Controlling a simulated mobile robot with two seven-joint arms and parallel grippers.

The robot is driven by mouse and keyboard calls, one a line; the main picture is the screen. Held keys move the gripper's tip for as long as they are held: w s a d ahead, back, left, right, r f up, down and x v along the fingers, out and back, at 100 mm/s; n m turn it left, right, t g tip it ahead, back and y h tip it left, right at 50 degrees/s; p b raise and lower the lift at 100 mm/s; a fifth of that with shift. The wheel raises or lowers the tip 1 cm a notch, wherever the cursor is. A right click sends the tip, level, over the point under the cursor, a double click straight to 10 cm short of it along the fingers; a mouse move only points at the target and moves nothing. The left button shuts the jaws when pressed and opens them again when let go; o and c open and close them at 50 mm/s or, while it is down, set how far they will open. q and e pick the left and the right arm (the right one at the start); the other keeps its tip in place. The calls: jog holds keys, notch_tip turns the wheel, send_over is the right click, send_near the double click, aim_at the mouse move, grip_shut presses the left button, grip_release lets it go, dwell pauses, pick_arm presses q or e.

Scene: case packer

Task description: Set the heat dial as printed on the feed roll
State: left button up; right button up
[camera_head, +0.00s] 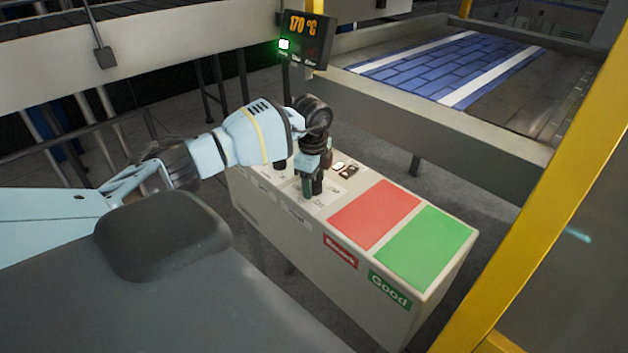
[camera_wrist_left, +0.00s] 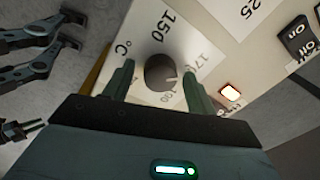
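The heat dial (camera_wrist_left: 160,72) is a dark round knob on a white plate, with "150", "170" and "°C" printed around it; one more number below is partly covered. A pale mark on the knob points toward its lower right. My left gripper (camera_wrist_left: 158,85) is open, with one green finger on each side of the dial and a small gap seeming to show at both. In the head view, my left gripper (camera_head: 312,185) points down at the control box (camera_head: 290,225) and hides the dial. A display (camera_head: 303,25) reads 170 °C in orange. I cannot make out a printed feed roll.
A red pad (camera_head: 374,214) and a green pad (camera_head: 427,246) lie on the box top, labelled "Rework" and "Good". An "On" switch (camera_wrist_left: 299,38) and a lit red button (camera_wrist_left: 230,93) are near the dial. A yellow post (camera_head: 540,200) stands at right.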

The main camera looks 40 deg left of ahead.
pick_arm(q)
jog(key=c, duration=0.9)
jog(key=shift+o, duration=0.2)
